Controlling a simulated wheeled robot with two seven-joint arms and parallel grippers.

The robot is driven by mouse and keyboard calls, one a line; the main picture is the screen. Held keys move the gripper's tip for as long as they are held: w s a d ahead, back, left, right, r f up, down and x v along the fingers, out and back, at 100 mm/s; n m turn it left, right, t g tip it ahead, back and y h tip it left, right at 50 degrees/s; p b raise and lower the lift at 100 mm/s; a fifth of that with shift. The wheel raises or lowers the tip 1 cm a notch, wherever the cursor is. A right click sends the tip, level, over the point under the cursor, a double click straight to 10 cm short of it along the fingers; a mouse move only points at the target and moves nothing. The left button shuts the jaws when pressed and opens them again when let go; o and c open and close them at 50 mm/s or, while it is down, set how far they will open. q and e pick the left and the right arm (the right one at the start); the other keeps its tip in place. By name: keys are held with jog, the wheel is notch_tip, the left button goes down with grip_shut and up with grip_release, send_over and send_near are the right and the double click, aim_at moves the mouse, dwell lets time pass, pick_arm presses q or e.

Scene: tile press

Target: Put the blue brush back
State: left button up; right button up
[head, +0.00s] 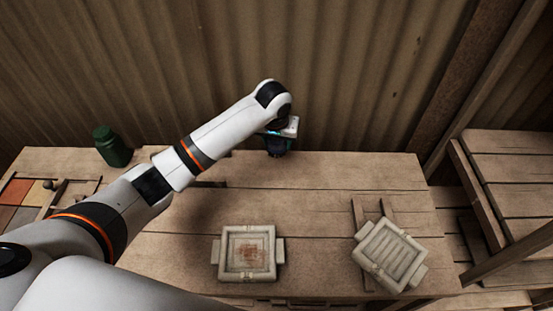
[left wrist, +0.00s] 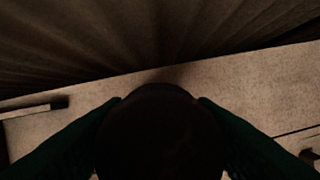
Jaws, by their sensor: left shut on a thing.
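My left gripper (head: 277,140) is at the back edge of the workbench, near the wall. It is shut on a dark round thing (left wrist: 160,135), which fills the lower middle of the left wrist view between the two dark green fingers. In the head view the held thing is small and dark bluish below the wrist. I cannot tell for sure that it is the blue brush, and no other brush shows clearly. Whether it touches the bench is unclear. My right gripper is not in view.
A green jar (head: 112,148) stands at the back left. A tray of coloured tiles (head: 20,195) lies at the far left. A pale mould with reddish stuff (head: 248,230) and a ribbed pale mould (head: 390,253) lie at the front. Bare bench lies between.

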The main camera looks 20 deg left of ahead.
pick_arm(q)
notch_tip(320, 180, down, 6)
jog(key=shift+a+r, duration=0.15)
jog(key=shift+w+f, duration=0.1)
jog(key=shift+f, duration=0.35)
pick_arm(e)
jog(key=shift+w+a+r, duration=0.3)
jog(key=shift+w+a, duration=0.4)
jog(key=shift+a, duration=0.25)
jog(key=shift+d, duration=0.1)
pick_arm(q)
jog(key=o, duration=0.9)
jog(key=shift+f, duration=0.15)
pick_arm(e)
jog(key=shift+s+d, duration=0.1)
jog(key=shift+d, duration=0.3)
